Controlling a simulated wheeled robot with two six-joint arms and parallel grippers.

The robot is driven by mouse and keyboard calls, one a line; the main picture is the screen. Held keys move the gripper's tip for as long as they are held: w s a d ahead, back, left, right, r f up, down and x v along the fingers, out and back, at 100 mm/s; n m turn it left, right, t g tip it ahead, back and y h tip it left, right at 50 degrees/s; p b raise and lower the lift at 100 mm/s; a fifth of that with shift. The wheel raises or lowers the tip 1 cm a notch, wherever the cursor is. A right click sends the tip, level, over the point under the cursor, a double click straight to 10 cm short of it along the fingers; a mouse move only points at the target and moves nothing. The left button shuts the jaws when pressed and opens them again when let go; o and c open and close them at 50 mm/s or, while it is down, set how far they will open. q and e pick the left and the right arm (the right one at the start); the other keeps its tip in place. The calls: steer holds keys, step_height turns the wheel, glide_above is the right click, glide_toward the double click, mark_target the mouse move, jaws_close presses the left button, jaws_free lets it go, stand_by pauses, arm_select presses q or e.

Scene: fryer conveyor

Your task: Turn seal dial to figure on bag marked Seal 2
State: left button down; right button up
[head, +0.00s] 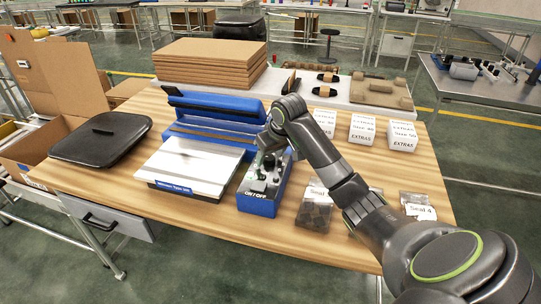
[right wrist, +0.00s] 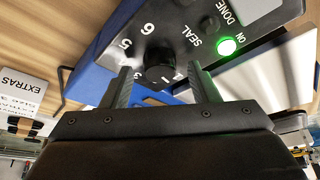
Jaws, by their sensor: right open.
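The seal dial (right wrist: 160,56) is a black round knob on the control panel, with 3, 5 and 6 readable around it. My right gripper (right wrist: 161,78) is open, its two fingers on either side of the dial; I cannot tell whether they touch it. In the head view, the right gripper (head: 271,158) is over the blue control box (head: 257,207) of the sealer. A small bag (head: 418,211) at the right reads Seal 4. Another bag (head: 314,210) has an unreadable label. My arm partly hides the bags between; I cannot read Seal 2. My left gripper is out of view.
The panel's green ON light (right wrist: 228,46) is lit. The blue sealer (head: 215,112) and its white plate (head: 190,163) stand left of the box. White EXTRAS boxes (head: 362,130) stand behind my right arm. A black tray (head: 100,138) lies at left. The table front is clear.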

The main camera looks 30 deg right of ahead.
steer(key=shift+w+f, duration=0.1)
steer(key=shift+f, duration=0.1)
steer(key=shift+c, duration=0.3)
steer(key=c, duration=0.9)
steer(key=shift+r+p, duration=0.15)
steer(key=shift+p, duration=0.35)
steer(key=m+h+p, duration=0.1)
steer(key=m+p, duration=0.2)
steer(key=p, duration=0.2)
steer(key=m+h+p, duration=0.1)
steer(key=m+p, duration=0.2)
steer(key=p, duration=0.2)
steer(key=shift+a+r+g+p, duration=0.15)
steer(key=shift+a+g+p, duration=0.05)
steer(key=shift+g+p, duration=0.1)
steer(key=shift+f+m+h+p, duration=0.25)
steer(key=shift+m+h+p, duration=0.15)
steer(key=shift+m+p, duration=0.6)
